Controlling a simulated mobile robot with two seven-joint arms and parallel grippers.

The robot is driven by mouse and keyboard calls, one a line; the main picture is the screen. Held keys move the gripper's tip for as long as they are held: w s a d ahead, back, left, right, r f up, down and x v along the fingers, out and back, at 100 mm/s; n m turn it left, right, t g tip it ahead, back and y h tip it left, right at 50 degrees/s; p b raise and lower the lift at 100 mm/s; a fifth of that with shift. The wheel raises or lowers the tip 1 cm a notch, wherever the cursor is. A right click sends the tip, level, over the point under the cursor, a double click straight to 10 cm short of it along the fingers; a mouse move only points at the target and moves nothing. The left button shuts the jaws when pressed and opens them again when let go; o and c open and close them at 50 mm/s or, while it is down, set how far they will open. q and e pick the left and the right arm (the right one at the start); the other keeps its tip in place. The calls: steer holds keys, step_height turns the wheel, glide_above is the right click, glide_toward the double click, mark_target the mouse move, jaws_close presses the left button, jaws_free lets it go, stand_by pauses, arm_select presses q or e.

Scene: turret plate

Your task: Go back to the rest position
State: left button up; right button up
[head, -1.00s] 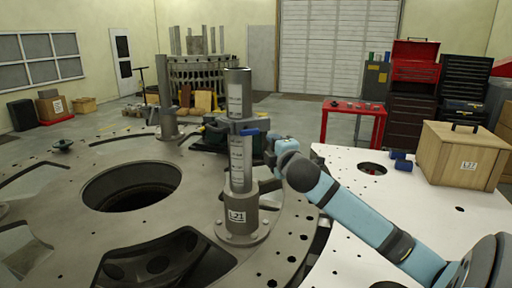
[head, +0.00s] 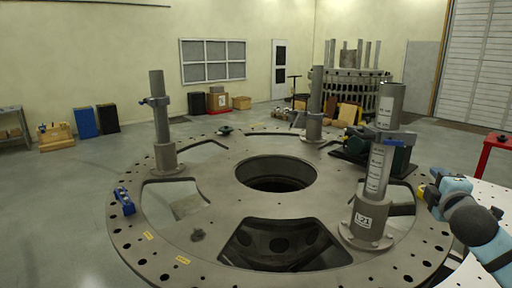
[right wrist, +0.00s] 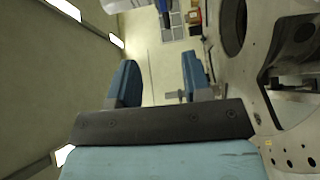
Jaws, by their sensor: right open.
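My right arm comes in at the right edge of the head view. Its gripper (head: 430,190) is just right of the grey post labelled L21, partly hidden by the arm's own links. In the right wrist view the two blue fingers of the right gripper (right wrist: 160,82) stand wide apart with nothing between them. The L21 post (head: 375,172) stands upright on the round turret plate (head: 215,235). A collar (head: 398,137) is around its upper part. My left gripper is not in view.
Two more posts, one at the left (head: 160,115) and one at the back (head: 315,100), stand on the plate around a central hole. A blue clamp (head: 125,201) sits at the plate's left edge. A red table (head: 497,150) is at the right. Floor left of the plate is clear.

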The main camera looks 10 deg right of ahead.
steer(key=s+a+f+m+g+y, duration=0.1)
steer(key=s+a+f+m+g, duration=0.2)
steer(key=f, duration=0.4)
steer(key=s+a+f+g+y, duration=0.1)
steer(key=s+a+f, duration=0.2)
steer(key=a+f, duration=0.35)
steer(key=s+a+f+m+g+y, duration=0.1)
steer(key=s+a+f+m+g, duration=0.15)
steer(key=f, duration=0.65)
steer(key=s+a+f+m+g+y, duration=0.25)
steer(key=s+a+f, duration=0.25)
steer(key=s+a, duration=0.4)
steer(key=s+a+f+m+g+y, duration=0.25)
steer(key=s+a+f+g, duration=0.35)
steer(key=s, duration=0.5)
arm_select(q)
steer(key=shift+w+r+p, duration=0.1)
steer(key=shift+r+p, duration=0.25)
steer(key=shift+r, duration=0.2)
arm_select(e)
steer(key=w+a+f+t+y, duration=0.1)
steer(key=w+a+f+t, duration=0.1)
steer(key=a+f+t, duration=0.2)
steer(key=w+a+f+t+y, duration=0.1)
steer(key=w+a+f+t, duration=0.2)
steer(key=f+t, duration=0.2)
step_height(320, 180, down, 3)
steer(key=shift+w+a+r+n+y, duration=0.1)
steer(key=shift+w+a+n+y, duration=0.2)
steer(key=shift+w+a+n, duration=0.05)
